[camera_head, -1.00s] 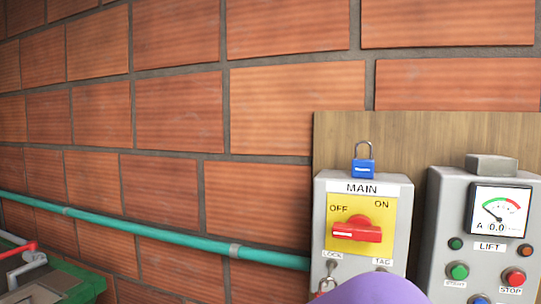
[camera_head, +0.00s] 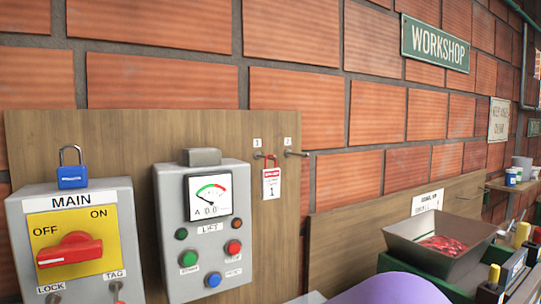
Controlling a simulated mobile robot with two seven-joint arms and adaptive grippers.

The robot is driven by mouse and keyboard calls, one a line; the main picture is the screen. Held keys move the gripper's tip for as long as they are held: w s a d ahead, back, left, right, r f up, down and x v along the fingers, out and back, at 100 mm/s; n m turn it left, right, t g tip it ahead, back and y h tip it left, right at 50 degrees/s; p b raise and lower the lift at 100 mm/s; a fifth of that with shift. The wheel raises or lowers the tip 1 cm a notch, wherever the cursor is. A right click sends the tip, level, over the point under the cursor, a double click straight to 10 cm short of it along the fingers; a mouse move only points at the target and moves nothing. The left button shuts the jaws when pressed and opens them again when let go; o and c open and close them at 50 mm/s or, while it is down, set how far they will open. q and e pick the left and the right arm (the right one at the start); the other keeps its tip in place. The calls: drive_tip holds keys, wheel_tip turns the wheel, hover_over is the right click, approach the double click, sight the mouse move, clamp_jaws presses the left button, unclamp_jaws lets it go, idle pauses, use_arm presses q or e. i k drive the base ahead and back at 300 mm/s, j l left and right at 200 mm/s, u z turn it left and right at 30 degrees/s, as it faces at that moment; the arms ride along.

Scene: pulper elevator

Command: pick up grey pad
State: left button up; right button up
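A small grey block (camera_head: 202,157), which may be the grey pad, sits on top of the grey LIFT control box (camera_head: 205,262). No other grey pad stands out in the head view. Neither of my grippers is in view. A rounded purple shape, which looks like part of me, shows at the bottom edge.
The grey MAIN switch box (camera_head: 125,235), with a blue padlock (camera_head: 73,177) on top, is at the left. A red-and-white tag (camera_head: 271,184) hangs on a wooden board (camera_head: 290,225). A grey tray (camera_head: 405,240) with red items stands at the right.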

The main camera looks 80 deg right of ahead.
sight(202, 157)
drive_tip(key=z, duration=1.8)
drive_tip(key=k+z, duration=0.2)
drive_tip(key=z, duration=0.15)
